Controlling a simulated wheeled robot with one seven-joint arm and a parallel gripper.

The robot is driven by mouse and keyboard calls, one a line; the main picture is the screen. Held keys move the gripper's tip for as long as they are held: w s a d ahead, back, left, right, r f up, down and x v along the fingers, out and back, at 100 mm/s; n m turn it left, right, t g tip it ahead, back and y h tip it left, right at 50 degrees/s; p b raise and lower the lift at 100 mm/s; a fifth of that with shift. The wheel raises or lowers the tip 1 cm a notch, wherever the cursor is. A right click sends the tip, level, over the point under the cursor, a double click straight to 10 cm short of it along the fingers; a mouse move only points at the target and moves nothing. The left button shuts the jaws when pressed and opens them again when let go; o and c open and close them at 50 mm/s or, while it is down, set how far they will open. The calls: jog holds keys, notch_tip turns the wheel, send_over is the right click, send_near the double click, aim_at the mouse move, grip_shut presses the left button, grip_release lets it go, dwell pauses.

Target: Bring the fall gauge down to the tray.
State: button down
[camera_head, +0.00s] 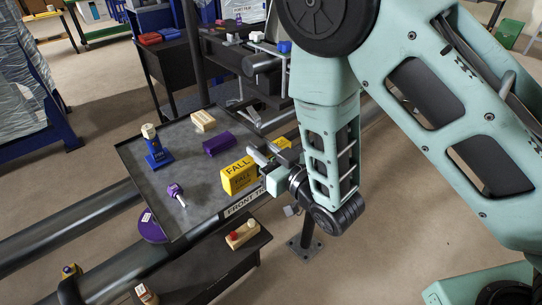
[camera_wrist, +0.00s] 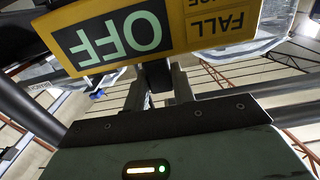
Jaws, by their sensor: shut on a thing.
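The fall gauge (camera_head: 239,176) is a yellow block with black FALL lettering. My gripper (camera_head: 263,163) is shut on it from the right, over the right part of the grey tray (camera_head: 203,203). I cannot tell from the head view whether its underside touches the tray. In the wrist view, the gauge (camera_wrist: 120,35) fills the top, with a dark panel reading OFF upside down. My gripper's fingers (camera_wrist: 159,82) meet its lower edge there. The gripped part is partly hidden.
On the tray stand a blue stand with a cream top (camera_head: 158,155), a purple block (camera_head: 219,144), a cream block (camera_head: 203,121) and a purple-and-white piece (camera_head: 176,194). A dark post (camera_head: 194,50) rises behind. A dark shelf (camera_head: 205,270) lies below in front.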

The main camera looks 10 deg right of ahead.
jog(key=b+x, duration=0.1)
jog(key=x, duration=0.6)
jog(key=shift+f, duration=0.3)
jog(key=shift+w, duration=0.1)
jog(key=shift+f+b, duration=2)
jog(key=shift+b, duration=0.15)
dwell(0.9)
jog(key=c, duration=1.1)
grip_release()
jog(key=b+v, duration=0.3)
jog(key=v, duration=0.6)
